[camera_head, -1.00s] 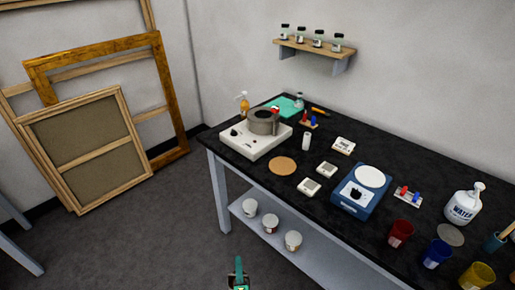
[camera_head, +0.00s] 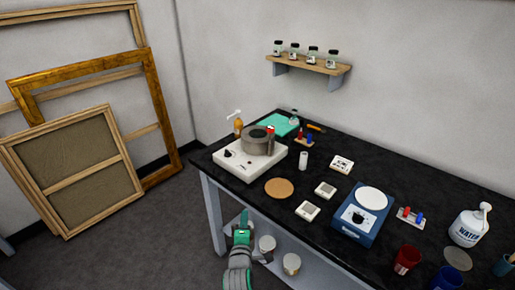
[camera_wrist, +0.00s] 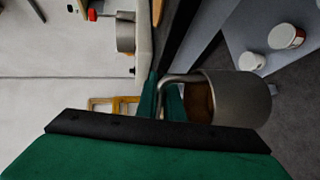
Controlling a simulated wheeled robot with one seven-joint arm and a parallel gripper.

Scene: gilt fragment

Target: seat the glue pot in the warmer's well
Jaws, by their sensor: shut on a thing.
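The glue pot (camera_wrist: 238,98) is a grey metal cup with a bent handle and brown contents, seen in the wrist view. My gripper (camera_wrist: 163,100) is shut on its handle, and the cup hangs beside the fingers. In the head view my green gripper (camera_head: 243,218) is in front of the table's near left edge; the pot cannot be made out there. The warmer (camera_head: 240,163) is a white box with a dark knob on the table's left end. Its grey round well (camera_head: 258,138) stands on top, beyond my gripper; the well's inside is mostly hidden.
Around the warmer are an amber bottle (camera_head: 239,127), a teal mat (camera_head: 275,122), a white cylinder (camera_head: 303,160) and a cork disc (camera_head: 279,187). White jars (camera_head: 291,263) are on the lower shelf near my gripper.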

